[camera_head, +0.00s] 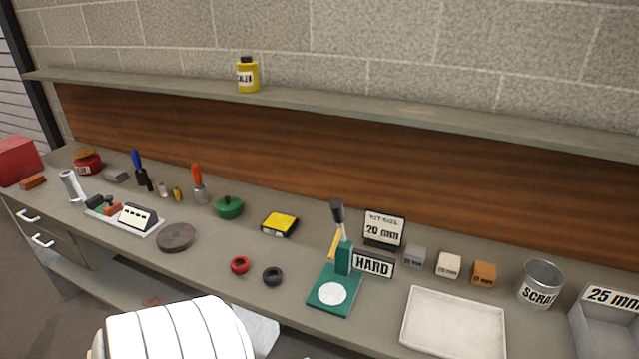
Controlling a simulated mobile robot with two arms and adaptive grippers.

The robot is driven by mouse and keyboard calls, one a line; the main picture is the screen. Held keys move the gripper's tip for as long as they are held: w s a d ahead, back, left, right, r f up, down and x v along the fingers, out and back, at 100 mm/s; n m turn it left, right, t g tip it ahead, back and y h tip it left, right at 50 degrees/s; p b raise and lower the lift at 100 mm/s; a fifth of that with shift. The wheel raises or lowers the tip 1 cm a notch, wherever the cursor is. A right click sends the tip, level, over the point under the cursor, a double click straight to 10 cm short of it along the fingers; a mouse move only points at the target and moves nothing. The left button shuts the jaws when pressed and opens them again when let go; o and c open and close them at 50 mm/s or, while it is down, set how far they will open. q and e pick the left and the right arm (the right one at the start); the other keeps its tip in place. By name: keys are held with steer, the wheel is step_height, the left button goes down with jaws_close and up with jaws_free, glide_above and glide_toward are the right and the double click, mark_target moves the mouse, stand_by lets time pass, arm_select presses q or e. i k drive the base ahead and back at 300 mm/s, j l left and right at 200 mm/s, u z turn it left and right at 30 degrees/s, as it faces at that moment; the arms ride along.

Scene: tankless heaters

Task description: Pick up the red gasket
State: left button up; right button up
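The red gasket (240,265) is a small ring lying flat near the front edge of the workbench, left of the middle of the head view. A black ring (272,276) of similar size lies just right of it, apart from it. A rounded white part of my own body fills the bottom left of the view, in front of the bench and below the red gasket. Neither of my grippers shows in this view.
A green press (335,289) with a lever stands right of the rings. A white tray (453,322) and scrap bucket (540,284) stand right.

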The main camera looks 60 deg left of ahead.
mark_target(242, 260)
steer(key=u, duration=2.35)
